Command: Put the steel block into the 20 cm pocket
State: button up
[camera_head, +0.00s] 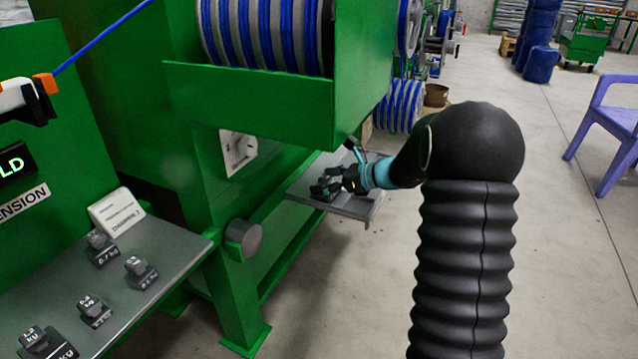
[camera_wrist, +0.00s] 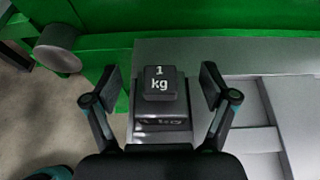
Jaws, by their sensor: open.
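A dark block marked "1 kg" (camera_wrist: 160,84) stands on a grey metal shelf (camera_wrist: 215,52) in the wrist view. My gripper (camera_wrist: 161,88) is open, with one finger on each side of this block and a gap on both sides. In the head view my gripper (camera_head: 334,186) is low over the small grey shelf (camera_head: 352,208) on the green machine; the block cannot be told from the dark fingers there. To the right of the block in the wrist view are light, straight-edged recesses (camera_wrist: 254,140). No 20 cm marking is readable.
A grey plate (camera_head: 165,255) at the left holds several dark weights (camera_head: 95,310) and a white sign (camera_head: 116,212). A green machine (camera_head: 180,130) with a round knob (camera_head: 243,238) stands beside the small shelf. A purple chair (camera_head: 610,130) stands at the right on open floor.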

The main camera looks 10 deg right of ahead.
jog(key=v, duration=0.9)
jog(key=shift+s+d+r, duration=0.15)
jog(key=shift+s+d, duration=0.05)
jog(key=shift+d, duration=0.15)
jog(key=shift+s+r, duration=0.15)
jog(key=shift+s, duration=0.05)
jog(key=s+a+r+n+g+h, duration=0.2)
jog(key=s+a+n, duration=0.35)
jog(key=s, duration=0.35)
jog(key=s+a+r+n+g+h, duration=0.25)
jog(key=s+a+n, duration=0.25)
jog(key=s+n, duration=0.3)
jog(key=s+d+n+t+h, duration=0.1)
jog(key=s+n+h, duration=0.2)
jog(key=s+n, duration=0.3)
jog(key=s+d+f+n+t+h, duration=0.1)
jog(key=s+n, duration=0.4)
jog(key=s, duration=0.6)
jog(key=shift+s+d+f+n+h, duration=0.25)
jog(key=shift+d+f+n+h, duration=0.15)
jog(key=shift+h, duration=0.85)
